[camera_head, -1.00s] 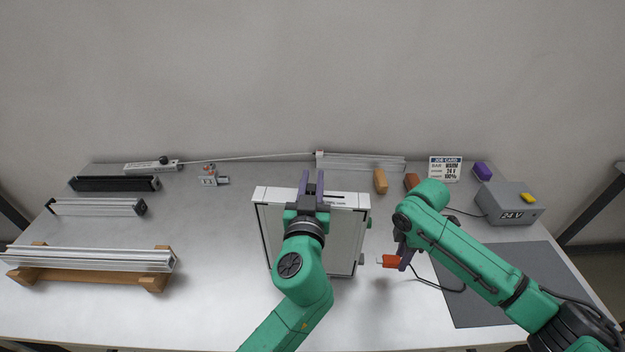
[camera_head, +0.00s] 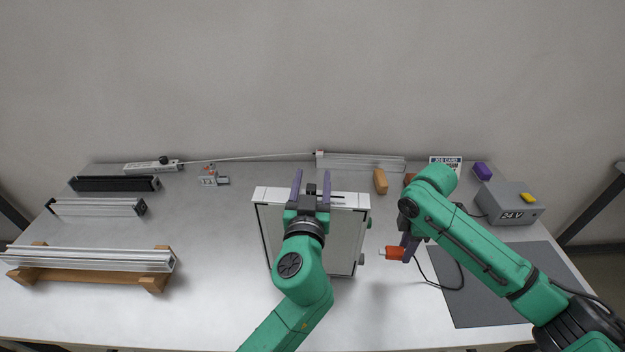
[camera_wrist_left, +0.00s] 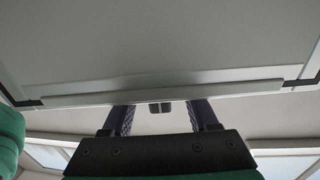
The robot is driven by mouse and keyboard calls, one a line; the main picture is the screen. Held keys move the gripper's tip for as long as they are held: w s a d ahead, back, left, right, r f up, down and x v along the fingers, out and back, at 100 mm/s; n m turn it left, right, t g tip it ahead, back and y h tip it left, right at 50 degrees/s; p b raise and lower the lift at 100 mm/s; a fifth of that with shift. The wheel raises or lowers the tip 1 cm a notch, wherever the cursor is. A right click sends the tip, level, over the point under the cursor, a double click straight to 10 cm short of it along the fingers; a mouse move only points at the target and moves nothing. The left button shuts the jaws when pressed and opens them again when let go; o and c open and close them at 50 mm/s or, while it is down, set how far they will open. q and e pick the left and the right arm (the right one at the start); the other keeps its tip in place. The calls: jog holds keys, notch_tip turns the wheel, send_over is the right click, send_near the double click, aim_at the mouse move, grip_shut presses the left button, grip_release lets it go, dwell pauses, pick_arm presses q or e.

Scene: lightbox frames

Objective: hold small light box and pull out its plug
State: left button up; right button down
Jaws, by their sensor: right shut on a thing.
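The small light box (camera_head: 342,245) is a white-framed panel propped up in the middle of the bench; my left arm covers part of it. The left wrist view shows its grey panel (camera_wrist_left: 160,45) close up. My left gripper (camera_head: 311,186) is at the box's top edge with its purple fingers spread apart; they also show apart in the left wrist view (camera_wrist_left: 162,116). My right gripper (camera_head: 407,252) is shut on the orange plug (camera_head: 394,253), right of the box. The plug's pale tip points left, and a gap separates it from the box. A dark cable trails from it.
A grey 24 V supply box (camera_head: 509,203) stands at the right behind a dark mat (camera_head: 500,285). An aluminium bar lies on a wooden cradle (camera_head: 85,277) at the left. Wooden blocks (camera_head: 380,181) and a job card (camera_head: 446,161) are at the back.

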jog(key=shift+s, duration=0.15)
pick_arm(q)
jog(key=s+a, duration=0.1)
jog(key=s, duration=1.1)
jog(key=shift+a, duration=0.1)
